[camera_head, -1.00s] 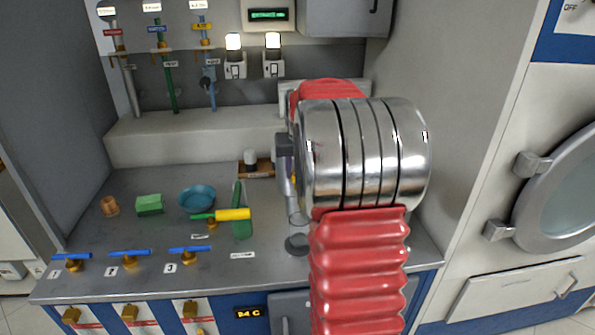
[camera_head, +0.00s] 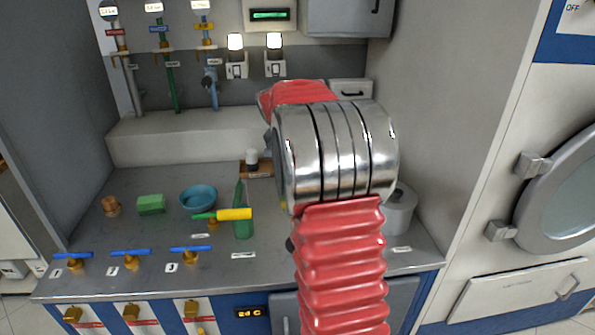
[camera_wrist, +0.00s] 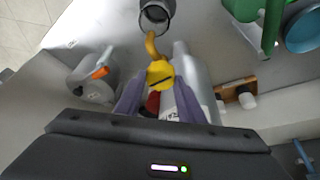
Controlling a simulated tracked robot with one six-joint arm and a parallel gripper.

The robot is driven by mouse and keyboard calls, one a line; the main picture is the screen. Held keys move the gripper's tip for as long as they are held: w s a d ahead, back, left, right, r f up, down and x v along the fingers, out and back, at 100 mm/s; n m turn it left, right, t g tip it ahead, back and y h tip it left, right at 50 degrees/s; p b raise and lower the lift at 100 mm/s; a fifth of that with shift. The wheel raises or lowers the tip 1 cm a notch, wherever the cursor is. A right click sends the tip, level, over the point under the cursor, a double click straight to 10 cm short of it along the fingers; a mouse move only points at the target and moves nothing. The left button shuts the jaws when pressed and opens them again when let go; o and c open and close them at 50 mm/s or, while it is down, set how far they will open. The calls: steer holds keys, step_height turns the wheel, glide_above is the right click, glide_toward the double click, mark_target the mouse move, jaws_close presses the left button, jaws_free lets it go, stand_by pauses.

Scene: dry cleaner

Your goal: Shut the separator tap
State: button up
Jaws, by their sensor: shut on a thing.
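In the wrist view the separator tap (camera_wrist: 160,74) is a round yellow piece with a dark slot, with a curved brass spout (camera_wrist: 152,45) and a dark red part between my fingers. It sits in front of a grey metal vessel (camera_wrist: 182,62), which looks like the separator. My gripper (camera_wrist: 160,95) is shut on the tap, one finger on each side. The exact contact is partly hidden. A dark see-through cup (camera_wrist: 156,14) stands near the spout's end. In the head view my arm hides the gripper and tap.
A grey canister (camera_wrist: 92,78) with an orange lever stands left of the tap in the wrist view.

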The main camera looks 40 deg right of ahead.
steer(key=shift+w+a+m, duration=0.2)
steer(key=shift+a+m, duration=0.05)
steer(key=shift+m, duration=0.35)
steer(key=o, duration=1)
steer(key=shift+d, duration=0.1)
steer(key=shift+r, duration=0.1)
steer(key=v, duration=1.3)
steer(key=shift+w+r, duration=0.2)
